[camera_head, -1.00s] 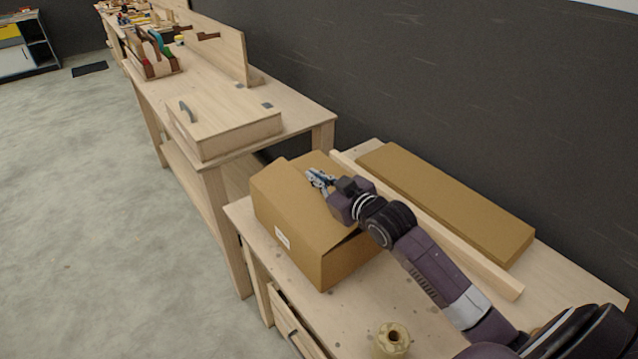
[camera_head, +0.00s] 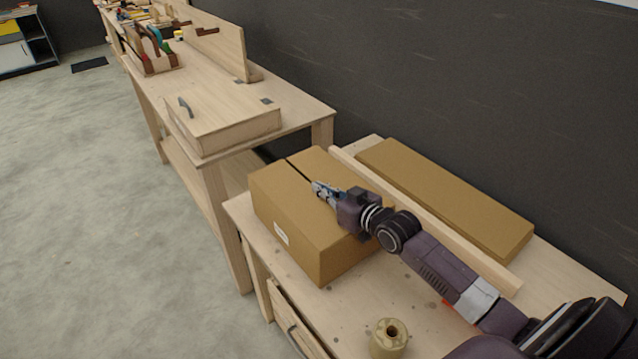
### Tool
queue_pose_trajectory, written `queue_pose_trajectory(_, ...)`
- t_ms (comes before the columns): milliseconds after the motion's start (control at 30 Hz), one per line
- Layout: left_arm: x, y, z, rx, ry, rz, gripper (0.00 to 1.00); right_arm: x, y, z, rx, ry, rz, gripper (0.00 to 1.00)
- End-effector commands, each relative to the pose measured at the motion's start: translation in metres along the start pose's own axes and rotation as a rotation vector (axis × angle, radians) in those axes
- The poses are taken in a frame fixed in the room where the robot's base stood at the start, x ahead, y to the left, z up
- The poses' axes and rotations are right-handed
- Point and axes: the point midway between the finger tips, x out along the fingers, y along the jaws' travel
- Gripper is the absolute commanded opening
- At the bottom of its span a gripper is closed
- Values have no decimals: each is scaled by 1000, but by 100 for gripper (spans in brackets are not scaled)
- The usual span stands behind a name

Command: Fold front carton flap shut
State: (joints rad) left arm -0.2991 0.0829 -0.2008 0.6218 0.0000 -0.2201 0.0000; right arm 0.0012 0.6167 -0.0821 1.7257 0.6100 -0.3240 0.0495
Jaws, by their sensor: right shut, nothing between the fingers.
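The brown carton (camera_head: 302,239) stands on the near workbench, with a small white label on its left side. Its top flaps lie about flat, with a dark narrow seam between the left flap (camera_head: 280,190) and the right flap (camera_head: 318,165). My right gripper (camera_head: 318,187) is shut and empty, at the carton's top close to the seam. The gripper and arm hide part of the top and its right corner. I cannot tell whether the fingertips touch the cardboard. My left gripper is not in view.
A flat brown cardboard piece (camera_head: 445,195) lies at the back of the workbench (camera_head: 350,305), behind a long wooden strip (camera_head: 425,218). A tape roll (camera_head: 389,338) stands at the front. A wooden box (camera_head: 225,122) sits on the farther bench.

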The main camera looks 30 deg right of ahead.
Motion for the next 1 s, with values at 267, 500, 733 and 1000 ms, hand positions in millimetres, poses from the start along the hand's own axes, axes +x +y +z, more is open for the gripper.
queue_pose_trajectory(267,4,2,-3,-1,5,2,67,1,1,5,85,-1,-20,0)
queue_pose_trajectory(500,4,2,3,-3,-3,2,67,1,1,5,83,-3,-19,0)
queue_pose_trajectory(733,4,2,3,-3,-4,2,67,-16,2,7,82,-6,-19,0)
queue_pose_trajectory(1000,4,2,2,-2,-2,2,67,-64,2,7,81,-5,-19,0)
